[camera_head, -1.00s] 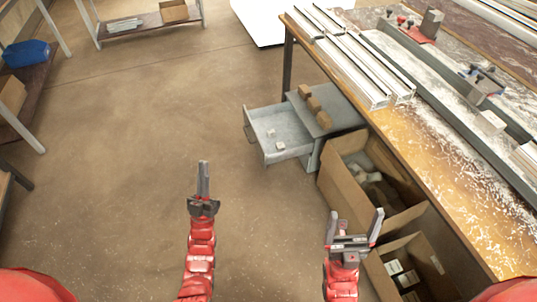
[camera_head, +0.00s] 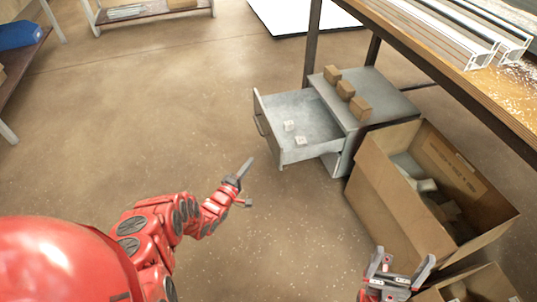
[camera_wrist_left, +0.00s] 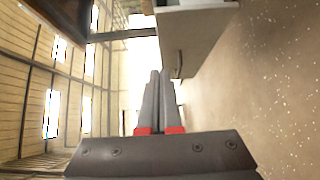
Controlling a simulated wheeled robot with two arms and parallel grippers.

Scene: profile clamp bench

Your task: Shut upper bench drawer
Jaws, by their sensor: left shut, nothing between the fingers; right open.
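The upper drawer (camera_head: 295,158) of the grey cabinet (camera_head: 386,93) under the bench is pulled out to the left. Two small white blocks lie inside it. Its front with a handle (camera_head: 261,122) faces left. My left gripper (camera_head: 246,166) is shut and empty, below and left of the drawer, apart from it. In the left wrist view its fingers (camera_wrist_left: 158,95) are together, and a pale drawer front with a dark handle (camera_wrist_left: 179,63) shows just beyond. My right gripper (camera_head: 405,268) is open and empty at the lower right, by the cardboard boxes.
Several brown blocks (camera_head: 346,90) sit on the cabinet top. A large open cardboard box (camera_head: 385,190) stands right of the cabinet, with another box (camera_head: 480,284) nearer. The bench (camera_head: 460,78) overhangs at the right. The floor left of the drawer is clear.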

